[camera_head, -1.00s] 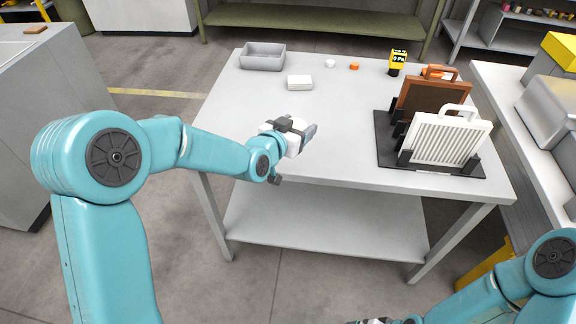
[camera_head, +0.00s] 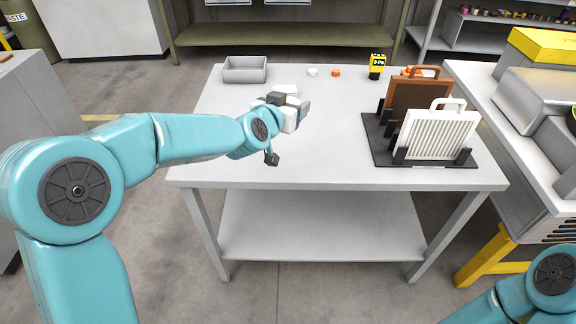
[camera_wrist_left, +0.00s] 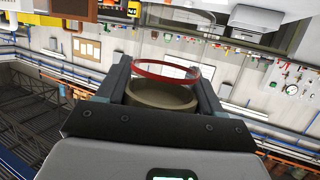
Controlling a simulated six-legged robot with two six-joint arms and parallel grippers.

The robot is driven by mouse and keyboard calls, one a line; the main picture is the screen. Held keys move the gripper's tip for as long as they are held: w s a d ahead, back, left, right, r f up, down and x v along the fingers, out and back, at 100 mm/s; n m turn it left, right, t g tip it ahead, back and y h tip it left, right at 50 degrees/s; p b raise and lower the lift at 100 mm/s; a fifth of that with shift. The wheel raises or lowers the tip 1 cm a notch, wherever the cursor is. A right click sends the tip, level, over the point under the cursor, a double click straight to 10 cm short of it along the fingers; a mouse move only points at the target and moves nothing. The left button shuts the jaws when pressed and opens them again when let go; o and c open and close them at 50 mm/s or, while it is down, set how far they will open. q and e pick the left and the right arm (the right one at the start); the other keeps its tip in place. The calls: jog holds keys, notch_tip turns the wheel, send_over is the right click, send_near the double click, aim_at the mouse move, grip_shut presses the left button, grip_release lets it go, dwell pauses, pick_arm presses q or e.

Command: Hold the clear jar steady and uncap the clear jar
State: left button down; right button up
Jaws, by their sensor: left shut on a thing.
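My left gripper (camera_head: 297,112) is over the left part of the grey table, in front of a white box. In the left wrist view the left gripper (camera_wrist_left: 162,88) is shut on a round thing, which I take to be the clear jar (camera_wrist_left: 160,97). A red ring (camera_wrist_left: 165,69) and a tan round part show between the two fingers. I cannot tell which part is the cap. In the head view the jar is hidden by the gripper. My right gripper is out of view; only part of the right arm shows at the lower right.
The table (camera_head: 330,125) has free room in its middle. A grey bin (camera_head: 244,70), the white box (camera_head: 286,89), a small white thing (camera_head: 312,72), an orange thing (camera_head: 336,73) and a yellow meter (camera_head: 377,66) stand behind. A black rack (camera_head: 425,158) holds panels at right.

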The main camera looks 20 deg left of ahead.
pick_arm(q)
notch_tip(320, 180, down, 16)
jog(key=shift+w+r+b, duration=0.15)
jog(key=shift+r+b, duration=0.05)
jog(key=shift+b, duration=0.65)
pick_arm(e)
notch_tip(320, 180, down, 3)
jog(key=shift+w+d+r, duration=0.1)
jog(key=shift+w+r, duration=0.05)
pick_arm(q)
jog(key=shift+r, duration=0.1)
jog(key=shift+c, duration=0.8)
grip_release()
jog(key=shift+f, duration=0.2)
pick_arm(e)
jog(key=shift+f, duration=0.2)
pick_arm(q)
jog(key=shift+r, duration=0.1)
